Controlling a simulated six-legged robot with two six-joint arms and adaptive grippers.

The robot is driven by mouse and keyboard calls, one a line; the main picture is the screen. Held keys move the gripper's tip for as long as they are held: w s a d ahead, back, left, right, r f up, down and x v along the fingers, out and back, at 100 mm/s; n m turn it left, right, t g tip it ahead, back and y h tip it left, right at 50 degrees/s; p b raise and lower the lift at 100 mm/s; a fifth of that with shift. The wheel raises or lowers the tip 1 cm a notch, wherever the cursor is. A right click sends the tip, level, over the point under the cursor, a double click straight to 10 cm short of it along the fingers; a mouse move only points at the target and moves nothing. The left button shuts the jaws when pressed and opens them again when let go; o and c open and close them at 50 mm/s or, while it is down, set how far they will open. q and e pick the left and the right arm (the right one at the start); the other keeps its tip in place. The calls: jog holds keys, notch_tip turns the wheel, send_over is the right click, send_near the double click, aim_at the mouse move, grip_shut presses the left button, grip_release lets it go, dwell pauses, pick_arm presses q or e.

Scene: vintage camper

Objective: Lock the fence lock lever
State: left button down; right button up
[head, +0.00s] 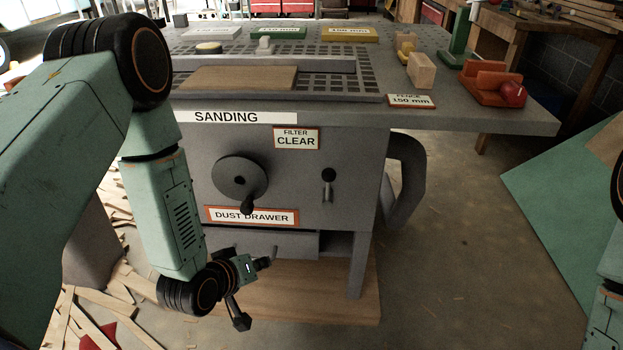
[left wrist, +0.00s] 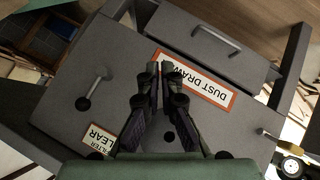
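A small lever (head: 327,188) is on the grey machine's front panel, below the filter sign. It hangs about straight down from a round black pivot. No label names it as the fence lock. It also shows in the left wrist view (left wrist: 94,88), left of my fingers and apart from them. My left gripper (left wrist: 162,68) is in front of the panel near the dust drawer sign, with its fingertips almost together and nothing visible between them. In the head view it is low, before the drawer. My right gripper is out of view.
A handwheel (head: 239,180) is left of the lever. The dust drawer's handle (left wrist: 216,43) shows below its sign. A curved grey duct (head: 408,178) borders the panel's right side.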

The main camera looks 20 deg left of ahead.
aim_at(328, 185)
pick_arm(q)
jog(key=w+r+n+t+h, duration=0.1)
jog(key=w+r+n+t, duration=0.6)
jog(key=r, duration=0.5)
jog(key=shift+w+a+r+n+h, duration=0.2)
jog(key=shift+w+n+h, duration=0.1)
jog(key=shift+w, duration=0.85)
jog(key=shift+f, duration=0.1)
jog(key=w+d+f+b, duration=0.1)
jog(key=w+d+b, duration=0.3)
jog(key=w, duration=0.6)
jog(key=shift+d+f, duration=0.3)
jog(key=shift+d, duration=0.6)
